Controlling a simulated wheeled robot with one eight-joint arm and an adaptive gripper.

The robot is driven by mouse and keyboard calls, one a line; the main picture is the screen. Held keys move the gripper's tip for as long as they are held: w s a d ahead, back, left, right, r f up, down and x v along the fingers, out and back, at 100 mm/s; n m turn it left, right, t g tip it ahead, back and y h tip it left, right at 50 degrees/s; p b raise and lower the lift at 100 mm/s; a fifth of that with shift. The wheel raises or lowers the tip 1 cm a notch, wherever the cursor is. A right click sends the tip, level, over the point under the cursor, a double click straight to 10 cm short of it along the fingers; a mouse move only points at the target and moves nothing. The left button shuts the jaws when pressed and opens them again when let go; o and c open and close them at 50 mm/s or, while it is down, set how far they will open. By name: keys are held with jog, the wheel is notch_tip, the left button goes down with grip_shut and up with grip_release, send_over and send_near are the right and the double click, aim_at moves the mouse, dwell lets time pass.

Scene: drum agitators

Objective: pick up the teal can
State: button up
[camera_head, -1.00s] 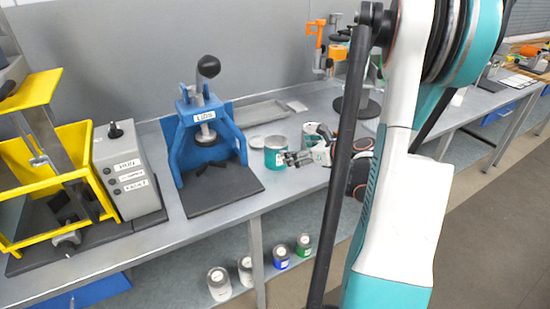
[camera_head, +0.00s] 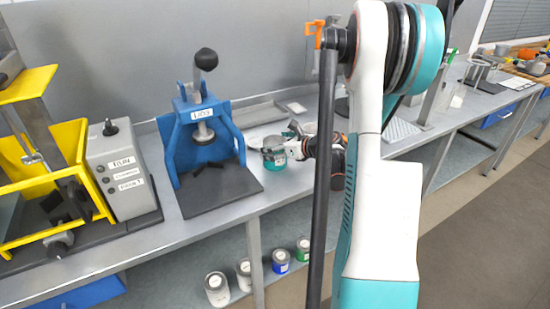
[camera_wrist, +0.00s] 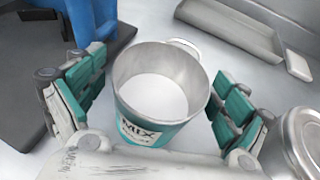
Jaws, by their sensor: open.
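The teal can (camera_wrist: 160,132) stands upright on the bench, open at the top, with a MIX label and a pale interior. It fills the middle of the wrist view. In the head view the teal can (camera_head: 274,158) is partly hidden by my gripper (camera_head: 282,145). In the wrist view my gripper (camera_wrist: 158,75) is open, with one teal-padded finger on each side of the can. A gap shows on the right side; whether the left finger touches the can is unclear.
The blue press (camera_head: 203,140) stands close left of the can. Another can (camera_wrist: 303,142) is close to the right finger, cut off by the frame. A shallow metal tray (camera_wrist: 235,32) lies behind. Several cans, one of them green-labelled (camera_head: 303,250), stand on the lower shelf.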

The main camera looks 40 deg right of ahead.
jog(key=c, duration=1.4)
jog(key=shift+r, duration=0.2)
